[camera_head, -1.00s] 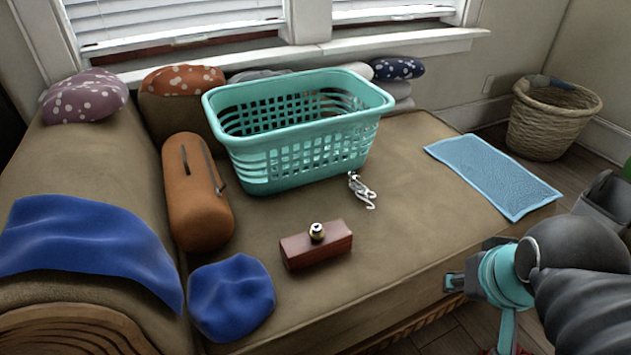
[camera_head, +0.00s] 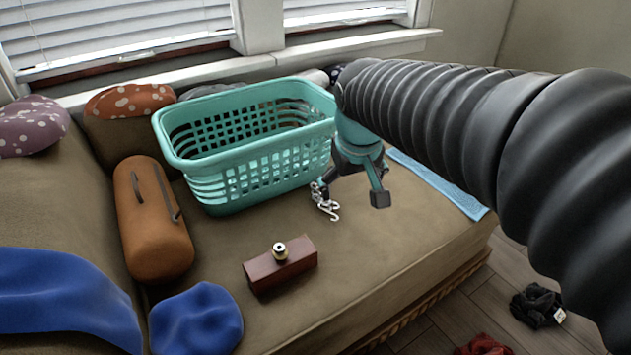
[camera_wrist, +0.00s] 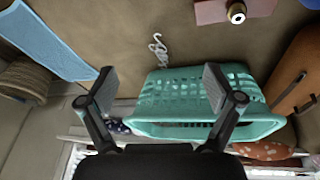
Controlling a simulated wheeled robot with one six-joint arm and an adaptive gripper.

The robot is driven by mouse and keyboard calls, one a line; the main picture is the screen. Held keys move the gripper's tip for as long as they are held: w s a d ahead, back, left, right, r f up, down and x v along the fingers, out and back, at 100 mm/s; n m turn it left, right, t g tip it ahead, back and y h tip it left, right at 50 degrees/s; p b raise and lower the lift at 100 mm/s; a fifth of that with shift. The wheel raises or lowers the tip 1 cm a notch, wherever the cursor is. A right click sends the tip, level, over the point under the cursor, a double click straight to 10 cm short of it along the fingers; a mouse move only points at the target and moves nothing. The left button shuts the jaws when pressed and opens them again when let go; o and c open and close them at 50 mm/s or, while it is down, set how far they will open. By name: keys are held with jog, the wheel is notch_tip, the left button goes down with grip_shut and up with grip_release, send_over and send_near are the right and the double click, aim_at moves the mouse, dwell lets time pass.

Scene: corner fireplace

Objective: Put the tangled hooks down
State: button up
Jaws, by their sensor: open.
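The tangled hooks (camera_head: 325,201), white and metallic, lie on the brown sofa seat (camera_head: 370,245) just in front of the teal basket's right corner. In the wrist view the hooks (camera_wrist: 158,50) lie beyond and between the fingertips, apart from both. My gripper (camera_head: 352,196) is open and empty above the seat, right beside the hooks in the head view. In the wrist view my gripper (camera_wrist: 158,85) has its two fingers spread wide over the basket side.
The teal basket (camera_head: 250,165) stands directly behind the hooks. A wooden block with a brass knob (camera_head: 280,268) lies in front. An orange bolster (camera_head: 152,220) and a blue cushion (camera_head: 196,318) are at left. A light-blue towel (camera_head: 440,184) lies at right. The seat's front middle is clear.

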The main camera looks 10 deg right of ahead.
jog(key=w+a+f+n+g+p, duration=0.1)
jog(key=w+f, duration=0.1)
jog(key=w, duration=0.5)
jog(key=w+a+f+n+g, duration=0.1)
jog(key=w+f, duration=0.1)
jog(key=w, duration=0.5)
jog(key=n+h+p, duration=0.1)
jog(key=h, duration=0.1)
send_near(319, 193)
jog(key=shift+g, duration=0.4)
jog(key=x, duration=1)
jog(key=shift+w+d+f, duration=0.1)
jog(key=shift+w+f, duration=0.2)
jog(key=shift+w, duration=0.1)
jog(key=c, duration=1.4)
jog(key=shift+c, duration=0.2)
jog(key=shift+r, duration=0.15)
